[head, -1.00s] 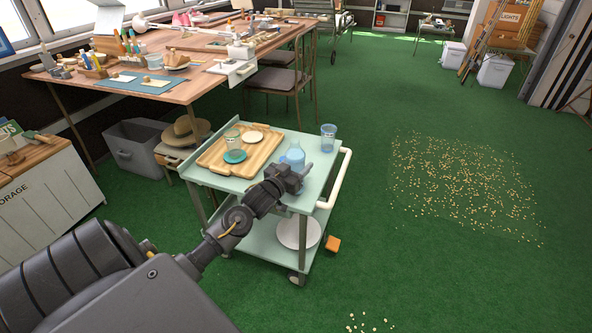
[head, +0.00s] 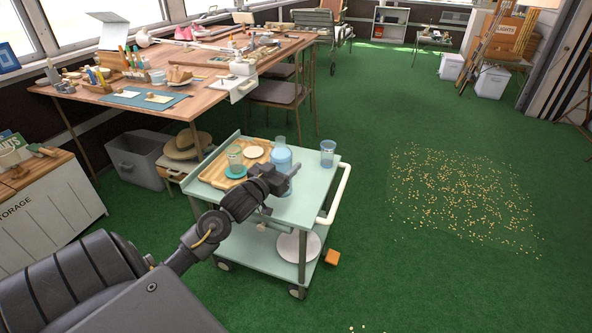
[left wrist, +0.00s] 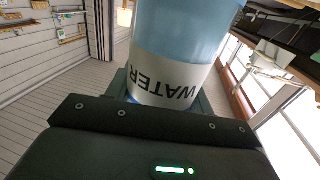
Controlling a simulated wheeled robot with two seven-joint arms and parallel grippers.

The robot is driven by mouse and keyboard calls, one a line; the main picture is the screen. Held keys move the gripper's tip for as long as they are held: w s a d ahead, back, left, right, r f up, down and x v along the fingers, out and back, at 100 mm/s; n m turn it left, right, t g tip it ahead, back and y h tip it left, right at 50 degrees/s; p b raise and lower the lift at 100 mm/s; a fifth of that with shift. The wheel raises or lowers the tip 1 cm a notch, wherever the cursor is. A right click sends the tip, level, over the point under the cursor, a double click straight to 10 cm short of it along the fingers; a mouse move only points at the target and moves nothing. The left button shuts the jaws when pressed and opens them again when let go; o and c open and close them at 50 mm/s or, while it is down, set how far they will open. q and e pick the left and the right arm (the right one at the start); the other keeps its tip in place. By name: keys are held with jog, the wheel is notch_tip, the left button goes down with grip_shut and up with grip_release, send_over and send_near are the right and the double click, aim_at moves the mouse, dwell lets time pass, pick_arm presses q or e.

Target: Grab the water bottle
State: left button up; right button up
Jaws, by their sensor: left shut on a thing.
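In the left wrist view the bottle (left wrist: 178,60) fills the middle, with a white band reading "WATER" upside down. My left gripper (head: 290,178) is shut on the bottle. The bottle appears raised a little above the pale green cart top (head: 310,205), but the gap under it is hidden. My right gripper is not in view.
A wooden tray (head: 212,177) with a glass jar (head: 235,158), a teal lid and a white dish sits on the cart. A clear blue tumbler (head: 328,154) stands to the bottle's right. The cart has a white handle (head: 340,195). A cluttered wooden table (head: 190,105) stands behind.

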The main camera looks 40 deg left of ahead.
pick_arm(q)
jog(key=s+a+r+p, duration=0.1)
jog(key=s+r, duration=0.3)
jog(key=s, duration=0.4)
jog(key=shift+s+a+r+p, duration=0.2)
jog(key=shift+s+a+p, duration=0.1)
jog(key=shift+s+a, duration=0.1)
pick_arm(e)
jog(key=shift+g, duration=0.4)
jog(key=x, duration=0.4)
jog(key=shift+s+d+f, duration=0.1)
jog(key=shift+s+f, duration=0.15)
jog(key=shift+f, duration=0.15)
